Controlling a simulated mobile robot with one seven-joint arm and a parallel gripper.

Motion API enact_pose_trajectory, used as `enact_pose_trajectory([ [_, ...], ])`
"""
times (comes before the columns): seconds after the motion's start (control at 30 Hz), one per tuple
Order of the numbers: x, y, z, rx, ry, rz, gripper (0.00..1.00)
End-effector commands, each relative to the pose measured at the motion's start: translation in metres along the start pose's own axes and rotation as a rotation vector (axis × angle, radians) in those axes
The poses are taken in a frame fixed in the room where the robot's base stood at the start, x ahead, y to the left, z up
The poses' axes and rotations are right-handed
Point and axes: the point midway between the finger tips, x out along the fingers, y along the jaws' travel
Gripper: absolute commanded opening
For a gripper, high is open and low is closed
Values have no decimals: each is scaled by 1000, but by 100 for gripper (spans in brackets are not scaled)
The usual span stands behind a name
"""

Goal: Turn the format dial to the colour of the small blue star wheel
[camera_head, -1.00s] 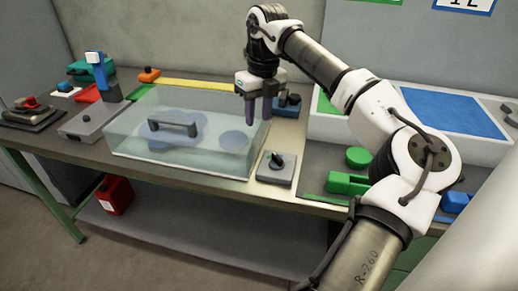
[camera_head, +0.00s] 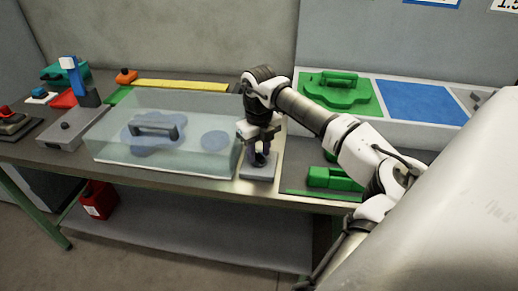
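The dial is a small grey plate (camera_head: 258,174) with a dark knob, beside the right end of the clear cover. The knob showed in the earlier view; my gripper now hides most of it. My gripper (camera_head: 261,158) points down with its fingers low at the knob. I cannot tell whether they touch or grip it. No colour marks on the dial are readable. A bluish lobed star wheel (camera_head: 143,138) lies under the clear cover (camera_head: 205,171), partly behind the cover's dark handle. A round bluish disc (camera_head: 214,140) lies to its right.
A white tray (camera_head: 390,127) at the back right has a green lobed part (camera_head: 341,92) with a handle and an empty-looking blue panel (camera_head: 420,101). Green blocks (camera_head: 335,178) stand right of the dial. A grey box (camera_head: 68,138) with a lever stands left of the cover.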

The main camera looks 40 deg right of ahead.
Motion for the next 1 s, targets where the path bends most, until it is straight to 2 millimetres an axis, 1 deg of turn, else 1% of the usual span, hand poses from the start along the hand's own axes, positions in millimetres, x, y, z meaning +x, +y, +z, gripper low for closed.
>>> enact_pose_trajectory([
  [0.13, 6, 0, 0, 0, -1, -1, 34],
  [0.37, 7, 0, 0, 0, -1, -1, 34],
  [0.63, 6, 0, 0, -1, -1, -1, 0],
  [1.0, 8, 0, 0, 34, -1, 0, 0],
])
